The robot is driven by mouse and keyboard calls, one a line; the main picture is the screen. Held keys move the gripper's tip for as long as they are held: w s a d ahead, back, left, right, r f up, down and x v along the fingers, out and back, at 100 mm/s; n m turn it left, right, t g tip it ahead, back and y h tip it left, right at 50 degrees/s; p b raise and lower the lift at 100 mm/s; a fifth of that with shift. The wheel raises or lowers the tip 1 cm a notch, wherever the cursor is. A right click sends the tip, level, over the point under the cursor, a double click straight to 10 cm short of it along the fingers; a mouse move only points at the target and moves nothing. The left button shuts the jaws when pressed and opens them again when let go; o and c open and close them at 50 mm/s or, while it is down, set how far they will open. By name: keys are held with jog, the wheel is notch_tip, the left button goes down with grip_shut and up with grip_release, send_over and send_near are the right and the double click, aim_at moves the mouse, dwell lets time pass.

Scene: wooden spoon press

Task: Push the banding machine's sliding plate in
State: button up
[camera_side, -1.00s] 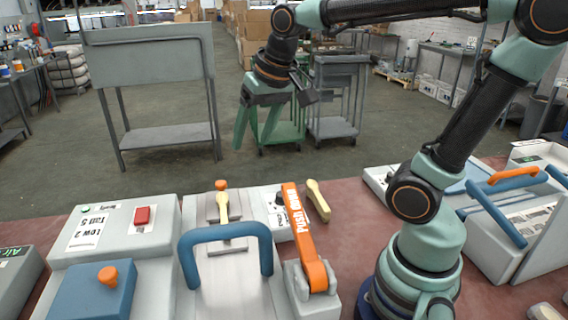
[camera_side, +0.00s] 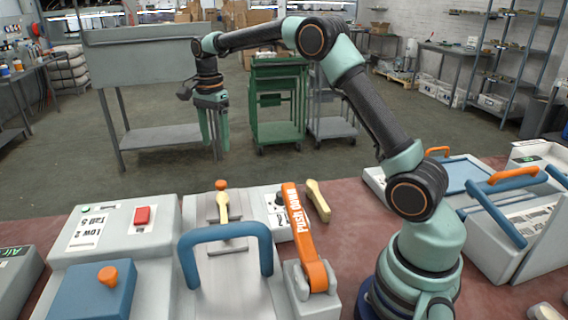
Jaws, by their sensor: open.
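The machine on the bench has a pale grey plate (camera_side: 235,290) in the lower middle, with a blue arched handle (camera_side: 225,231) over it. A wooden spoon (camera_side: 223,207) lies at its far end. To the left is a blue plate with an orange knob (camera_side: 108,276). I cannot tell for sure which of these plates is the sliding one. My gripper (camera_side: 214,143) hangs fingers down, open and empty. In the picture it is above the spoon and apart from the machine.
An orange "Push down" lever (camera_side: 305,240) stands right of the blue handle, with another wooden spoon (camera_side: 318,201) beside it. A red button (camera_side: 142,215) is on the left box. More machines with blue and orange handles (camera_side: 505,177) stand at right. Green cart (camera_side: 278,105) stands behind.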

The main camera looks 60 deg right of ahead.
aim_at(221, 182)
notch_tip(221, 182, down, 12)
jog(key=shift+f, duration=0.1)
dwell(0.4)
grip_shut()
dwell(1.4)
